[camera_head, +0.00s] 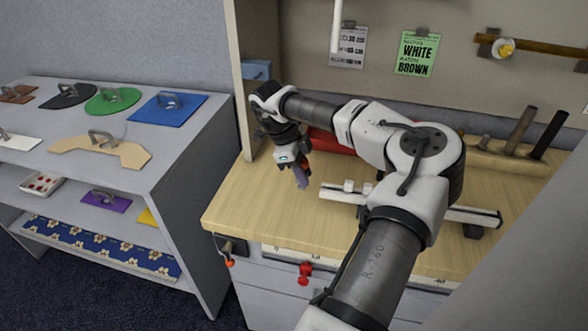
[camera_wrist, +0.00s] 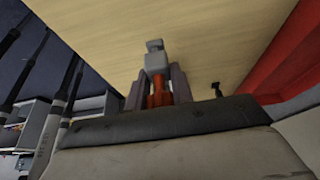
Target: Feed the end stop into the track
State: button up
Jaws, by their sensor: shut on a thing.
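My gripper (camera_head: 301,178) points down over the left part of the wooden bench top. In the wrist view its two dark fingers (camera_wrist: 157,88) are shut on a small part, which I take as the end stop (camera_wrist: 155,62). Its light grey block sticks out past the fingertips, and an orange piece shows between the fingers. In the head view the held part is mostly hidden. The track (camera_head: 333,194) is a pale rail lying across the bench, just right of my gripper and apart from it. Small pale blocks (camera_head: 348,185) sit at its left part. My arm hides its middle.
A red object (camera_head: 328,143) stands behind my gripper, partly covered by my arm. A wooden rack with tools (camera_head: 505,158) is at the back right. The left bench post (camera_head: 240,100) is close to my wrist. The bench's front left is clear.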

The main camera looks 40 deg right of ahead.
jog(key=shift+s+d, duration=0.7)
jog(key=shift+s, duration=0.15)
jog(key=shift+s+d, duration=0.1)
dwell(1.2)
jog(key=shift+s+d, duration=0.2)
jog(key=shift+s, duration=0.05)
jog(key=shift+s+d, duration=1.45)
jog(key=shift+s, duration=0.25)
jog(key=o, duration=1)
jog(key=shift+p, duration=0.3)
jog(key=p+v, duration=0.4)
jog(key=v, duration=0.9)
jog(key=shift+w+a+r, duration=0.1)
jog(key=shift+w+r, duration=0.05)
jog(key=shift+r, duration=0.2)
